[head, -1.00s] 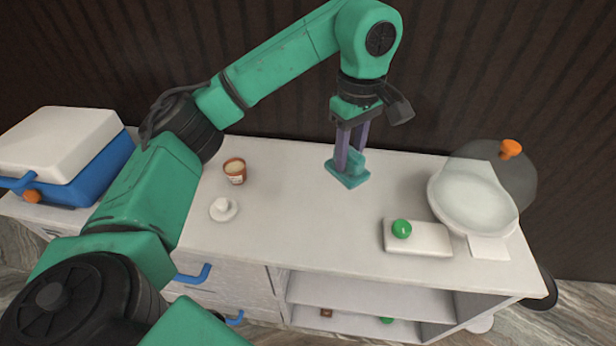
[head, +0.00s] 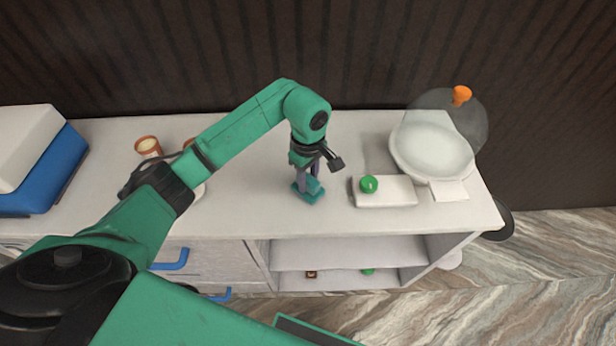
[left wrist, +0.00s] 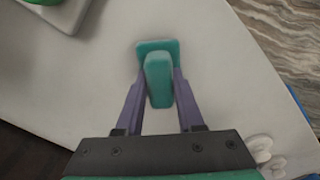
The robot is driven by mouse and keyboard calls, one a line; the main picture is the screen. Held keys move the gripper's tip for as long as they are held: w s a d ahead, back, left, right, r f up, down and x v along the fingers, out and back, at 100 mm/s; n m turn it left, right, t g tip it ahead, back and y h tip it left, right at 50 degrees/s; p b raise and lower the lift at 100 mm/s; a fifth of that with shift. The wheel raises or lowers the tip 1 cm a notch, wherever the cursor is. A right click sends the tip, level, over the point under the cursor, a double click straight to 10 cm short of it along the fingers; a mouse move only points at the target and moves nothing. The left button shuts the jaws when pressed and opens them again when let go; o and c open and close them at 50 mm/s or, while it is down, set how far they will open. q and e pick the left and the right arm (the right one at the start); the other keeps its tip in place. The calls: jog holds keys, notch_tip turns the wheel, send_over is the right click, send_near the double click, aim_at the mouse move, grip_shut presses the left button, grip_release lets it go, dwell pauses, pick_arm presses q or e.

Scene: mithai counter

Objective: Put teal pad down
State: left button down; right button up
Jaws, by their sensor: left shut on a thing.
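The teal pad (head: 311,194) has a flat base and a raised grip block. It is at the middle of the white counter, at or just above the surface; I cannot tell whether it touches. My left gripper (head: 306,178) points down over it, and its purple fingers are shut on the grip block. In the left wrist view the teal pad (left wrist: 158,75) stands between the two fingers of the left gripper (left wrist: 158,95), with its base showing beyond the block. The right gripper is not in view.
A white block (head: 395,191) with a green round thing (head: 369,184) lies right of the pad. Beyond it are a white bowl (head: 432,152) and a clear dome with an orange knob (head: 461,95). A brown cup (head: 148,146) and a blue-and-white box (head: 45,180) stand left.

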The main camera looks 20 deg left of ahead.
aim_at(308, 177)
pick_arm(q)
jog(key=shift+f, duration=0.15)
jog(key=c, duration=0.5)
grip_release()
jog(key=shift+r, duration=0.4)
notch_tip(308, 177, up, 5)
jog(key=shift+r+b, duration=0.1)
jog(key=shift+b, duration=1.05)
notch_tip(308, 177, up, 6)
jog(key=shift+r, duration=0.2)
